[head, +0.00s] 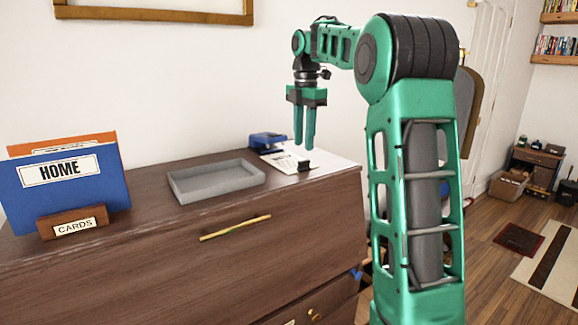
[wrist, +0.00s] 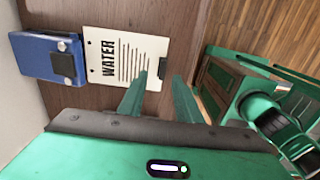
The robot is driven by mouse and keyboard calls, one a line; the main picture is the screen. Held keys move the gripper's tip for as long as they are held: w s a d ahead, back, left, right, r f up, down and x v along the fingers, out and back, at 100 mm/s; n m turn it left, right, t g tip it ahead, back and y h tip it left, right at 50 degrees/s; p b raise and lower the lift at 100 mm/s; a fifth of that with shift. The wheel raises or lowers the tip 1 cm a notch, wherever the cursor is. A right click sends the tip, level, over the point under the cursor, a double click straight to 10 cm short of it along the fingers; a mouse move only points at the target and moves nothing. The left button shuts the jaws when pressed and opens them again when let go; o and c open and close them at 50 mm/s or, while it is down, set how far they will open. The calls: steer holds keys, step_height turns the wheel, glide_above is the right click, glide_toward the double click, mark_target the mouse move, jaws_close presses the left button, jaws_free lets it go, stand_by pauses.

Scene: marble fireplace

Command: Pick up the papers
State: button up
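The papers (wrist: 118,57) are a white sheet or small stack headed WATER, lying flat on the wooden dresser top, with a dark clip at one edge. In the head view the papers (head: 284,161) lie near the dresser's right end, with the dark clip towards the front. My gripper (head: 304,147) points down above the papers' clip end. In the wrist view my gripper (wrist: 159,86) has its fingers apart with nothing between them. One finger overlaps the papers' edge in the picture. I cannot tell the exact height of the fingertips above the dresser.
A blue hole punch (head: 267,140) stands just behind the papers, also in the wrist view (wrist: 45,57). A grey tray (head: 216,181) lies to the left. A CARDS holder (head: 74,223) with blue and orange folders stands at far left. The dresser's (head: 160,215) front left top is clear.

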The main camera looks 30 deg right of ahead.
mark_target(288, 163)
steer(key=shift+s+f, duration=0.2)
steer(key=shift+f, duration=2.9)
steer(key=shift+c, duration=0.7)
jaws_close()
